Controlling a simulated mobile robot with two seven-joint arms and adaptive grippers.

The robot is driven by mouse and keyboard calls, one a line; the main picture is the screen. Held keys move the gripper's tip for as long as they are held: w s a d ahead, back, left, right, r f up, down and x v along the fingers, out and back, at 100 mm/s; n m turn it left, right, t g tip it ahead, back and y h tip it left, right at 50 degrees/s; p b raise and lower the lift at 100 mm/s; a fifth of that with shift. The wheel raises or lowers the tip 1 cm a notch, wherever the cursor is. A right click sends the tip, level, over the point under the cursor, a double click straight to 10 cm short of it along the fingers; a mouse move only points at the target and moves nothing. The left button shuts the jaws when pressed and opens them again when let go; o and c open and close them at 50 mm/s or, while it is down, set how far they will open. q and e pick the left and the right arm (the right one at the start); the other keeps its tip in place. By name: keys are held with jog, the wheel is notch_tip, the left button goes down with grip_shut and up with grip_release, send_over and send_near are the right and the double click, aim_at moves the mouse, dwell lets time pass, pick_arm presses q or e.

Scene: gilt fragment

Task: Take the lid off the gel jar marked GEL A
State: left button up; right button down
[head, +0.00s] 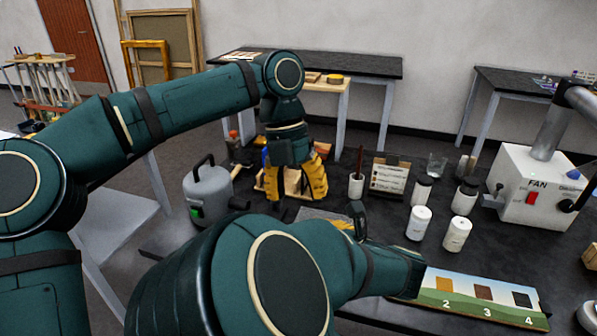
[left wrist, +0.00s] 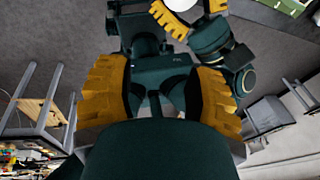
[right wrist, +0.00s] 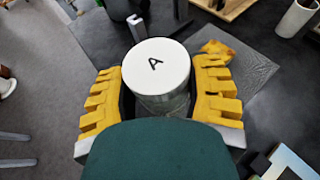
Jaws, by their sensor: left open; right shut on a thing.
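The gel jar (right wrist: 165,103) is a clear jar under a round white lid (right wrist: 157,66) marked with a black A, in the right wrist view. The lid sits on the jar. My right gripper (right wrist: 160,105) is shut on the jar, one yellow finger on each side below the lid. In the head view my right arm hides the jar. My left gripper (head: 295,188) is open and empty, pointing down over the table's back left. In the left wrist view its fingers (left wrist: 160,100) are apart, and the white lid (left wrist: 180,4) shows at the top edge.
A grey tank (head: 207,190) stands left of my left gripper. Right of it are a brush cup (head: 356,186), a card stand (head: 388,177) and several white containers (head: 418,222). The fan box (head: 535,187) is at right. A painted strip (head: 475,297) lies in front.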

pick_arm(q)
jog(key=w+m+t+h, duration=0.1)
jog(key=w+t, duration=0.1)
jog(key=w, duration=0.3)
jog(key=x, duration=1.1)
jog(key=shift+s+d+f, duration=0.15)
jog(key=shift+d+f, duration=0.1)
jog(key=shift+d, duration=0.1)
grip_shut()
jog(key=shift+s+d, duration=0.1)
